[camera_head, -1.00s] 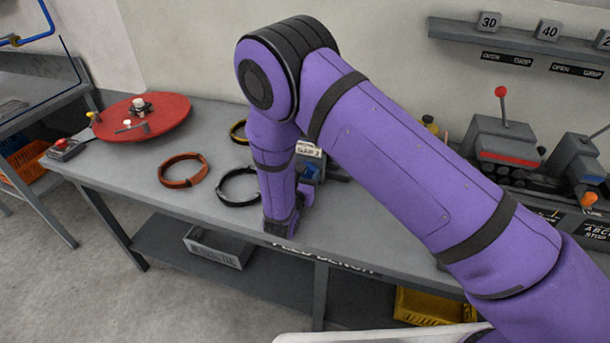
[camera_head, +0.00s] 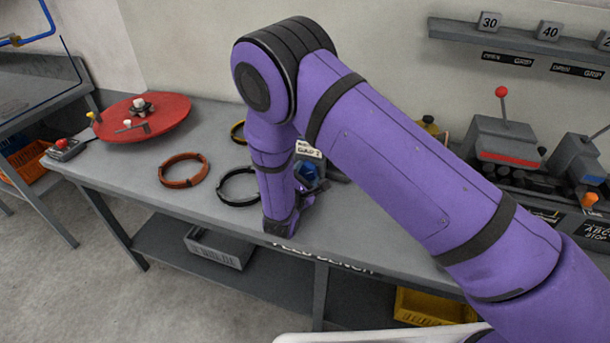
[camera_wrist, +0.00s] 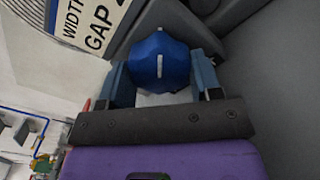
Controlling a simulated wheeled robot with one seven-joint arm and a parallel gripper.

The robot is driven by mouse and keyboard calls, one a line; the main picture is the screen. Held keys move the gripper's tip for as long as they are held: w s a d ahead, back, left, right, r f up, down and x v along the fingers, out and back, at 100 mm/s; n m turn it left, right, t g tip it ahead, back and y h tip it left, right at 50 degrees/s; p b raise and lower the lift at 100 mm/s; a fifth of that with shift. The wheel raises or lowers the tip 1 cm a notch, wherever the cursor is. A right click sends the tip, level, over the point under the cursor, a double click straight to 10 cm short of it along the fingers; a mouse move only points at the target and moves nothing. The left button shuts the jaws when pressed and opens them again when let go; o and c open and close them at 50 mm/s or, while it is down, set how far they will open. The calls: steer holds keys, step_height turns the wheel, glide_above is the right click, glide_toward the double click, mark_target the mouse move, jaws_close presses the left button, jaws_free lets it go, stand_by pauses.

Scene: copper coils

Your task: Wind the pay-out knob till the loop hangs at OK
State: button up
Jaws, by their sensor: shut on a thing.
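A blue knob (camera_wrist: 160,58) with a white line on its face shows in the wrist view, and the line stands upright in that picture. My gripper (camera_wrist: 161,80) is shut on this knob, with one finger on each side. In the head view the blue knob (camera_head: 308,172) is partly hidden by my wrist, beside a small white label (camera_head: 308,150). The wrist view shows a white plate (camera_wrist: 88,22) reading "WIDTH" and "GAP". I see no marking that names the knob as pay-out. The loop and an OK mark cannot be made out.
A red turntable (camera_head: 165,120) is at the bench's left end. Orange (camera_head: 184,182) and black (camera_head: 222,200) coil rings lie left of my wrist. Machines with a red-knobbed lever (camera_head: 502,93) stand at right. The grey bench (camera_head: 385,222) is clear near its front edge.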

steer(key=shift+m, duration=0.3)
steer(key=o, duration=0.9)
steer(key=v, duration=1.1)
